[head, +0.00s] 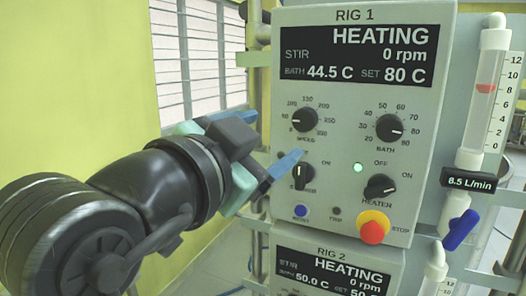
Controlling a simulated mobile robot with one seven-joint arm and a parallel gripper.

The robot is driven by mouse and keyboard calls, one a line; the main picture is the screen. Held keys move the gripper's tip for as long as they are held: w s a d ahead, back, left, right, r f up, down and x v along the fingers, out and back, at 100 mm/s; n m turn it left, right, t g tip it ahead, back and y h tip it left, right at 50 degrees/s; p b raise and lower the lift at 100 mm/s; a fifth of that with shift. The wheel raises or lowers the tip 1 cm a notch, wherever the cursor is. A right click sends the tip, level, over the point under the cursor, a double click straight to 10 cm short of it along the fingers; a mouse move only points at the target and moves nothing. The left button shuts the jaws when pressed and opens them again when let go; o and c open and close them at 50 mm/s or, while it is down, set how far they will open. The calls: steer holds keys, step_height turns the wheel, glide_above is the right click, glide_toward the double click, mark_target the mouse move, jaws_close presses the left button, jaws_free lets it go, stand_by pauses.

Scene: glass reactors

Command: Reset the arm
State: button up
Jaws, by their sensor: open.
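My gripper (272,143) is open, with its two blue fingertips apart. It is in front of the left side of the RIG 1 control panel (340,215). The upper fingertip is left of the speed knob (305,120). Nothing shows between the fingers. My arm comes in from the lower left.
The RIG 1 display (357,55) reads HEATING, 0 rpm, bath 44.5 C, set 80 C. The bath knob (389,127), heater knob (380,187) and red stop button (372,230) are to the right. A flowmeter (487,95) stands beside the panel. The RIG 2 panel (395,262) is below.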

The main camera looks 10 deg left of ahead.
steer(key=shift+s+a, duration=0.15)
steer(key=shift+s, duration=0.35)
steer(key=s+d+r+n+t+y, duration=0.4)
steer(key=s+r+n+t+y, duration=0.2)
steer(key=s+r+n+t, duration=0.4)
steer(key=shift+s+d+r+n+t, duration=0.25)
steer(key=shift+s+r+n+t, duration=0.15)
steer(key=shift+s+r, duration=0.05)
